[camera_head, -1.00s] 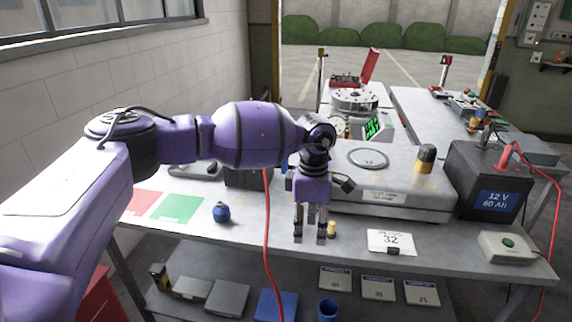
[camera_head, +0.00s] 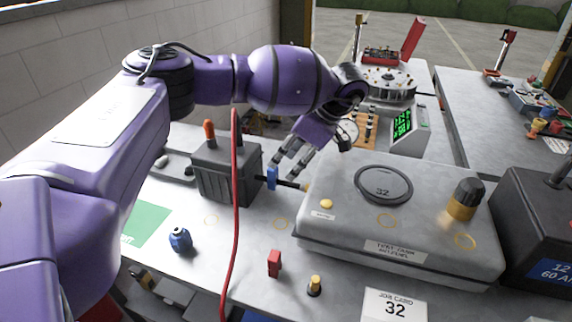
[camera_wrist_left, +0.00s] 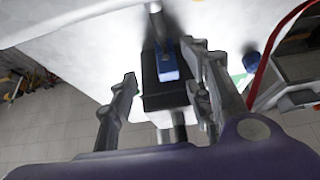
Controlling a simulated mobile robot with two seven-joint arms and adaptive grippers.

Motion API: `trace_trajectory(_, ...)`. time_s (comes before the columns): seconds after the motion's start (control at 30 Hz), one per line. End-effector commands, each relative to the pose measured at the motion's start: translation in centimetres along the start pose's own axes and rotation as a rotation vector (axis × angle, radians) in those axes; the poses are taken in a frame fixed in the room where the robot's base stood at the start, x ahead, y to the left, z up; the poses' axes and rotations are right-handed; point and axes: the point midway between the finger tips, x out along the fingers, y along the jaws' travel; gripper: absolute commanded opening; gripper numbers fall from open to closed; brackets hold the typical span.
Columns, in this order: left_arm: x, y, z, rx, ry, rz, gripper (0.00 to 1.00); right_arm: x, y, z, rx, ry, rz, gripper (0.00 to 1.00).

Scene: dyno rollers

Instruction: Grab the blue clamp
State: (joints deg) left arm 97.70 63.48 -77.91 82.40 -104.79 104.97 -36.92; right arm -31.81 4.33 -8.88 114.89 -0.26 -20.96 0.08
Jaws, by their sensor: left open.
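The blue clamp (camera_head: 272,178), with a dark bar reaching right from it, is on the grey bench beside the dark battery box. It also shows in the left wrist view (camera_wrist_left: 169,66), between the finger lines and in front of a dark block. My left gripper (camera_head: 287,163) is open and tilted down to the left, with its fingertips just above and beside the clamp. In the left wrist view its fingers (camera_wrist_left: 162,72) stand apart with nothing gripped. Whether a finger touches the clamp I cannot tell. My right gripper is in neither view.
The battery box (camera_head: 212,172) with an orange terminal stands left of the clamp. A red cable (camera_head: 234,220) hangs in front. A blue bottle (camera_head: 180,239), a red block (camera_head: 274,263) and a small brass weight (camera_head: 314,286) stand in front.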

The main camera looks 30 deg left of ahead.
Motion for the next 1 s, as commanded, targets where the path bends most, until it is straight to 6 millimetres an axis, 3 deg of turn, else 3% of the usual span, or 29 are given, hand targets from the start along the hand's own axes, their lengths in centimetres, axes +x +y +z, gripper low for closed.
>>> trace_trajectory(0.3, 3.2, -0.2, -0.2, 0.000, 0.001, -0.002, 0.46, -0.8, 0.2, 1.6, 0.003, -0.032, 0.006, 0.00)
trace_trajectory(0.6, 7.3, -0.4, -0.6, -0.001, 0.000, -0.002, 0.46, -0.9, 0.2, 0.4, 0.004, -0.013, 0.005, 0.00)
trace_trajectory(0.9, 7.8, -0.4, -0.5, 0.000, -0.001, 0.000, 0.46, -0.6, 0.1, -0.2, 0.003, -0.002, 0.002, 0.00)
trace_trajectory(1.0, 7.8, -0.4, -0.5, 0.000, -0.001, 0.000, 0.32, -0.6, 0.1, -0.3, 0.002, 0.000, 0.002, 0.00)
